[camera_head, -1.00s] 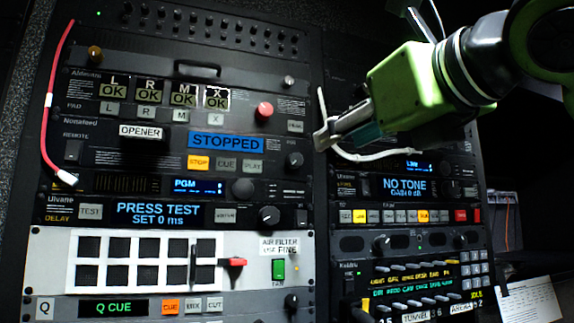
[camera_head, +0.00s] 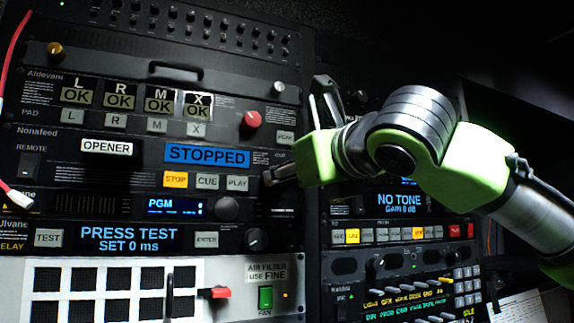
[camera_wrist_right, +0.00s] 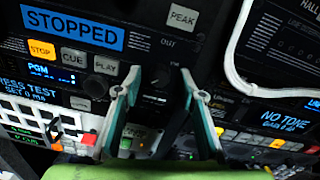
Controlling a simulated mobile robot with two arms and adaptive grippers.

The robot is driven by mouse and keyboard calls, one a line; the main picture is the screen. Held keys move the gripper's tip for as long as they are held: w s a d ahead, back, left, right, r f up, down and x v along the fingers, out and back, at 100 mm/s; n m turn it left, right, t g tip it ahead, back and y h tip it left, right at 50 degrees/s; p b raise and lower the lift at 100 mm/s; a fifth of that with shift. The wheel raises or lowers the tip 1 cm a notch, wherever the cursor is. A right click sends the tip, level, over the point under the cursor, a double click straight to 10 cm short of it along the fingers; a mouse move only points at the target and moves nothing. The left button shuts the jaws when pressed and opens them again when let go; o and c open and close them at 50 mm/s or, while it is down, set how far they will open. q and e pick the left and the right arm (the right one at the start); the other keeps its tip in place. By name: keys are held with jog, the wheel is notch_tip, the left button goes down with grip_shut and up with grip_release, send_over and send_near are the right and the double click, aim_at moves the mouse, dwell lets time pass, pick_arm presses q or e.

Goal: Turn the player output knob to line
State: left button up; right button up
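The player is the Nonafeed unit with the blue STOPPED display (camera_head: 207,156). Its dark output knob (camera_wrist_right: 157,78) shows below the OUT label in the right wrist view. In the head view my gripper covers the knob. My right gripper (camera_head: 294,130) is open at the right end of the player panel; its fingers also show in the right wrist view (camera_wrist_right: 161,82). The knob sits between the fingertips, with a gap visible on both sides. Contact cannot be told. The pointer and line mark are too dark to read. My left gripper is not in view.
A PEAK button (camera_wrist_right: 182,17) is above the knob. STOP (camera_head: 175,180), CUE and PLAY buttons lie to its left. The PGM unit with its own knob (camera_head: 227,208) is below. A pale cable (camera_wrist_right: 235,70) loops on the right rack. A red knob (camera_head: 251,120) sits above.

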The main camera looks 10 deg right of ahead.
jog(key=shift+w+a, duration=0.1)
jog(key=shift+w, duration=0.4)
jog(key=c, duration=0.3)
grip_shut()
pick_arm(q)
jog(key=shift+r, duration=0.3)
